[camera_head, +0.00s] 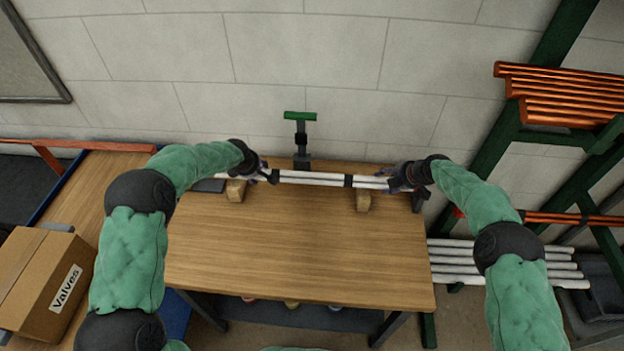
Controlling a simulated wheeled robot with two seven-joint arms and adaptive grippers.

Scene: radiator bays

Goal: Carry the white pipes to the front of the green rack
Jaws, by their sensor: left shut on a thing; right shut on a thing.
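The white pipes (318,179) lie side by side as a bundle near the back edge of the workbench, with dark bands around them. My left gripper (268,175) is shut on the bundle near its left end. My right gripper (392,180) is shut on it near its right end. Two wooden blocks, a left one (236,190) and a right one (363,200), stand below the bundle; I cannot tell whether the pipes touch them. The green rack (492,137) stands at the right and holds copper pipes (560,95) and other white pipes (450,261) lower down.
The wooden workbench (300,245) has a clear top in front of the pipes. A green-handled clamp (300,135) stands behind them. A cardboard box marked Valves (40,285) sits at the left. The wall closes off the back.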

